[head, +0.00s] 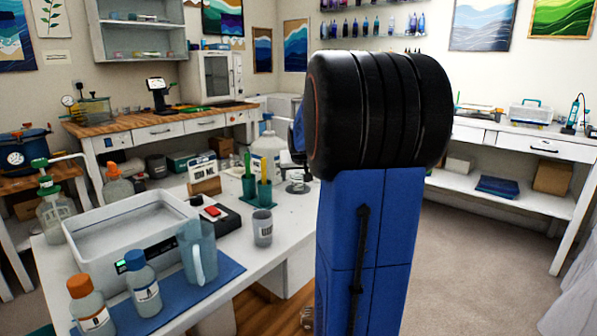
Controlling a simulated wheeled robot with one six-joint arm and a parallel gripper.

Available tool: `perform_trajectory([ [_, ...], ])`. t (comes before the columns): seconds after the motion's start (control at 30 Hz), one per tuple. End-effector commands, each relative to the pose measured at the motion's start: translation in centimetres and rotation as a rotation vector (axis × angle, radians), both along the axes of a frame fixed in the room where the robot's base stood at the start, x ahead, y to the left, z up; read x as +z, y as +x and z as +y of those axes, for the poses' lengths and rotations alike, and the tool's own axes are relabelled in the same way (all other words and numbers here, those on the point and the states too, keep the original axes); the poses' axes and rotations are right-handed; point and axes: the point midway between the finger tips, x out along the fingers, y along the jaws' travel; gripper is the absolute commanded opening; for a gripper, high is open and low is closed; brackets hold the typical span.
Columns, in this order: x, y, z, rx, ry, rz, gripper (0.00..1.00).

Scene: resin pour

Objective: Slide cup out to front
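A small grey, translucent cup (262,229) stands upright on the white table (285,238), near its front right edge. It is apart from the things around it. My blue and black arm fills the middle of the head view, to the right of the cup. My gripper is not visible; the arm's large black joint and blue link hide what is behind them.
A clear jug (197,252) and bottles with blue (143,285) and orange (91,306) caps stand on a blue mat (228,270). A grey tub (125,235) is behind them. Green holders (262,196) stand behind the cup. Bare tabletop surrounds the cup.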

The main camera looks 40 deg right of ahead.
Motion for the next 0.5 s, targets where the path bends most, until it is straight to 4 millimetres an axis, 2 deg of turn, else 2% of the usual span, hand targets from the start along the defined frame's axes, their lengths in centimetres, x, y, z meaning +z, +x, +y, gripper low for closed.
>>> perform_trajectory([
  [0.2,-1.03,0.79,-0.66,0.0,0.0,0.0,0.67],
  [0.5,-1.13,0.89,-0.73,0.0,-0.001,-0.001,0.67],
])
